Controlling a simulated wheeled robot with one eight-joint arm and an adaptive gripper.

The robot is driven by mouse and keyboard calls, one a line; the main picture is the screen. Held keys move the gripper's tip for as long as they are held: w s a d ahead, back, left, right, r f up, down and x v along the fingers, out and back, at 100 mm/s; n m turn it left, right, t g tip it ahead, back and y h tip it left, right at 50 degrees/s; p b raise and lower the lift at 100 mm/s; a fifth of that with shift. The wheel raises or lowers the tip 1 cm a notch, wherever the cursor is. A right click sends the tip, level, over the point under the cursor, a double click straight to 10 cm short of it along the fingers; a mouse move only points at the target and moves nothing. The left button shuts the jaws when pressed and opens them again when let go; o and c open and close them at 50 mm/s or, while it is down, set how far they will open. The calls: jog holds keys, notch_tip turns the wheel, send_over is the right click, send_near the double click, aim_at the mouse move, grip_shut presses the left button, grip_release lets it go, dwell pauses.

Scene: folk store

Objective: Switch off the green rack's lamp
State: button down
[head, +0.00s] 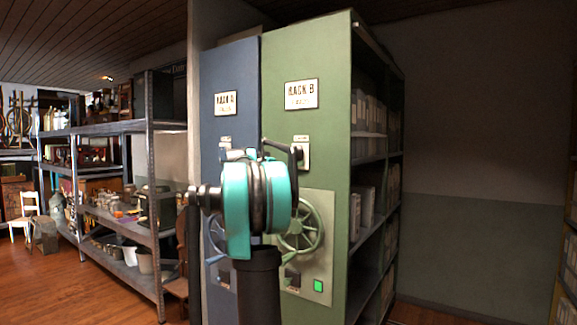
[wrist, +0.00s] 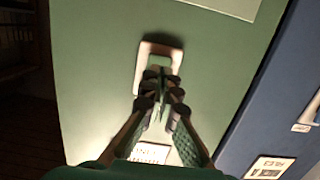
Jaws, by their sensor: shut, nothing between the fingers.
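The green rack (head: 330,130) stands at the centre, its end panel facing me, with a RACK B sign (head: 301,94). Below the sign is a small pale switch plate (head: 304,146), partly behind my arm. In the wrist view the plate (wrist: 146,50) lies right in front of my gripper (wrist: 160,72). The gripper is shut and empty, its tips over the plate. They hide the plate's middle, so I cannot tell how the switch is set or whether the tips touch it. Lower on the panel a small square (head: 318,286) glows bright green.
A blue rack (head: 228,75) stands close on the left, with its own plate (wrist: 308,118) in the wrist view. Metal shelves with goods (head: 150,180) stand further left.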

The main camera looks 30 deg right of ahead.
jog(key=shift+s+a+f, duration=0.1)
jog(key=shift+s+a, duration=0.15)
jog(key=shift+a, duration=0.4)
jog(key=shift+s+a+f, duration=0.15)
jog(key=shift+s+a, duration=0.15)
jog(key=shift+a, duration=0.3)
jog(key=shift+s+a+f, duration=0.1)
jog(key=shift+s+a, duration=0.15)
jog(key=shift+a, duration=0.4)
jog(key=s+a+f+n+y, duration=0.2)
jog(key=s+a+f, duration=0.3)
jog(key=f, duration=0.5)
jog(key=s+a+f+n+y, duration=0.1)
jog(key=s+a+f+y, duration=0.15)
jog(key=a+f, duration=0.6)
jog(key=s+a+f+n+g+y, duration=0.1)
jog(key=s+a+f+n+y, duration=0.4)
jog(key=s+a+f, duration=0.8)
jog(key=s+a+f+n+g+y, duration=0.1)
jog(key=s+a+f+n+y, duration=0.4)
jog(key=s+a+f, duration=0.9)
notch_tip(320, 180, down, 6)
jog(key=shift+s+f, duration=0.25)
jog(key=shift+s, duration=0.4)
jog(key=shift+a+y, duration=0.1)
jog(key=shift+y, duration=0.15)
